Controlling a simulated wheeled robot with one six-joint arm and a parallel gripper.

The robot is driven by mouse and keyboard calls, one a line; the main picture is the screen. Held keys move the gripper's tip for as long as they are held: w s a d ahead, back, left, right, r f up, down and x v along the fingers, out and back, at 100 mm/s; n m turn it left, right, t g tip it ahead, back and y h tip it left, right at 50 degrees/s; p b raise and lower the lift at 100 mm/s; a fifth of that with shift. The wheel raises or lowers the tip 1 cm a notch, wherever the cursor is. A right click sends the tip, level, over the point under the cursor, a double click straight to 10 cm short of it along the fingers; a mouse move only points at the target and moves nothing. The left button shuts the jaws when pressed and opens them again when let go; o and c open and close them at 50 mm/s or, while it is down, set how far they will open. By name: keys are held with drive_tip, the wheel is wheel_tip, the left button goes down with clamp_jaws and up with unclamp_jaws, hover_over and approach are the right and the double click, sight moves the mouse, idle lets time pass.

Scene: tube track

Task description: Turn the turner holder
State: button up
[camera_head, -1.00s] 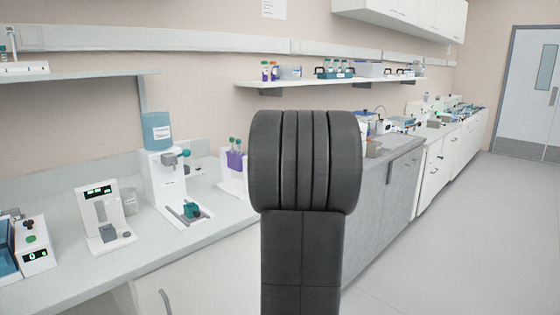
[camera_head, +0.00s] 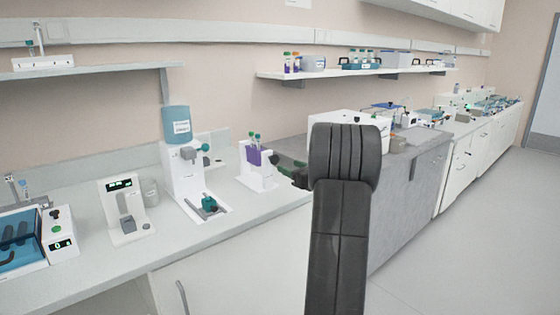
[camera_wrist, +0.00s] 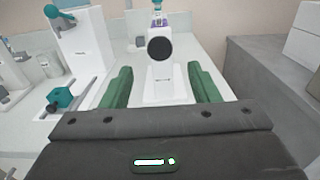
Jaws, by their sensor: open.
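The turner holder looks to be the white stand (camera_head: 259,180) on the left bench, with a purple rack (camera_head: 253,155) of green-capped tubes on top. In the wrist view the stand (camera_wrist: 162,88) is straight ahead, with a round black knob (camera_wrist: 160,48) facing me. My gripper (camera_wrist: 160,70) is open and empty. Its green fingers show left and right of the stand in that picture, and I cannot tell the remaining distance in depth. In the head view my arm hides most of the gripper, and only dark green finger parts show just right of the stand.
A white dispenser (camera_head: 184,170) with a blue bottle stands left of the holder, with a teal-knobbed slider at its base. A small white device (camera_head: 124,205) stands farther left. A grey counter (camera_head: 410,180) rises on the right. A shelf (camera_head: 350,75) hangs above.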

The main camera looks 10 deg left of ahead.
sight(276, 160)
drive_tip(key=p+x, duration=0.1)
drive_tip(key=x, duration=0.5)
drive_tip(key=shift+w+a, duration=0.2)
drive_tip(key=shift+a, duration=0.15)
drive_tip(key=c, duration=1)
